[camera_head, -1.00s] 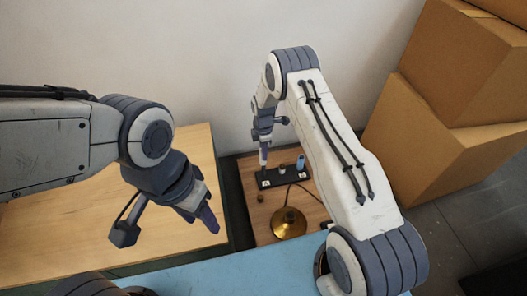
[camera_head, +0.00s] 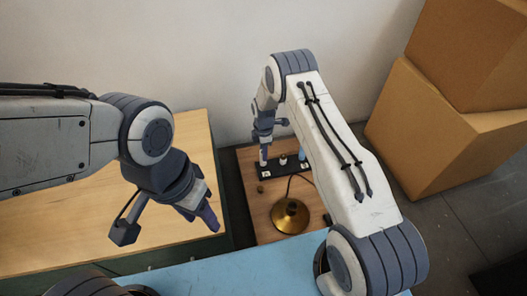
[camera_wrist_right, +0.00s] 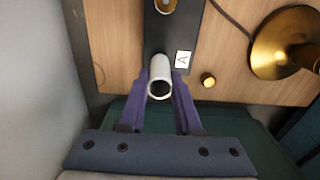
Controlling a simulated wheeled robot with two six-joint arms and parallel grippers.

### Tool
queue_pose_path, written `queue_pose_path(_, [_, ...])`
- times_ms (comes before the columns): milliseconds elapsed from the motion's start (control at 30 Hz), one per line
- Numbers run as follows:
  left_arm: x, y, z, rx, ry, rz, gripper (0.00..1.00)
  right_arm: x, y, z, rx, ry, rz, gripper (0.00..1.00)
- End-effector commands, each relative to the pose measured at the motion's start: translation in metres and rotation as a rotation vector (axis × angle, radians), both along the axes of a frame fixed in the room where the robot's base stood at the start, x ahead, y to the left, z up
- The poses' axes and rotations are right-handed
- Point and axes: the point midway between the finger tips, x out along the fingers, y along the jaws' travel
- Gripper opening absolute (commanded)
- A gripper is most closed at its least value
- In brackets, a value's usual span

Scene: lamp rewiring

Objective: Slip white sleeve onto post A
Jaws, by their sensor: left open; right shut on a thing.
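The white sleeve (camera_wrist_right: 160,78) is held between the purple fingers of my right gripper (camera_wrist_right: 160,90), its open dark end facing the wrist camera. It is over the black strip (camera_wrist_right: 157,45), left of the label A (camera_wrist_right: 183,60). Post A itself does not show, so I cannot tell whether the sleeve is around it. In the head view my right gripper (camera_head: 263,155) is at the left end of the black strip (camera_head: 290,169). My left gripper (camera_head: 211,218) is open and empty, apart from the strip, near the light wooden table.
A brass lamp base (camera_head: 290,215) with a cord stands in front of the strip, beside a small brass knob (camera_head: 260,189). A blue sleeve (camera_head: 302,154) and a white piece (camera_head: 283,160) are further right on the strip. Cardboard boxes (camera_head: 440,130) are stacked at the right.

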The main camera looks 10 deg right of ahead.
Motion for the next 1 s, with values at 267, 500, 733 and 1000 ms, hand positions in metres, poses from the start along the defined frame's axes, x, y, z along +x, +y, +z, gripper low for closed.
queue_pose_path(267, [0.0000, 0.0000, -0.0088, 0.000, 0.000, 0.000, 0.50, 0.0006, 0.0000, -0.0140, 0.000, -0.002, 0.000, 0.00])
queue_pose_path(500, [0.0000, 0.0000, -0.0084, 0.000, 0.000, 0.000, 0.50, 0.0005, 0.0000, -0.0141, 0.000, -0.001, 0.000, 0.00])
queue_pose_path(733, [0.0000, 0.0000, -0.0061, 0.000, 0.000, 0.000, 0.50, 0.0001, -0.0012, -0.0134, 0.000, -0.001, 0.000, 0.00])
queue_pose_path(1000, [0.0000, 0.0000, -0.0058, 0.000, 0.000, 0.000, 0.50, 0.0001, -0.0020, -0.0142, 0.000, -0.001, 0.000, 0.00])
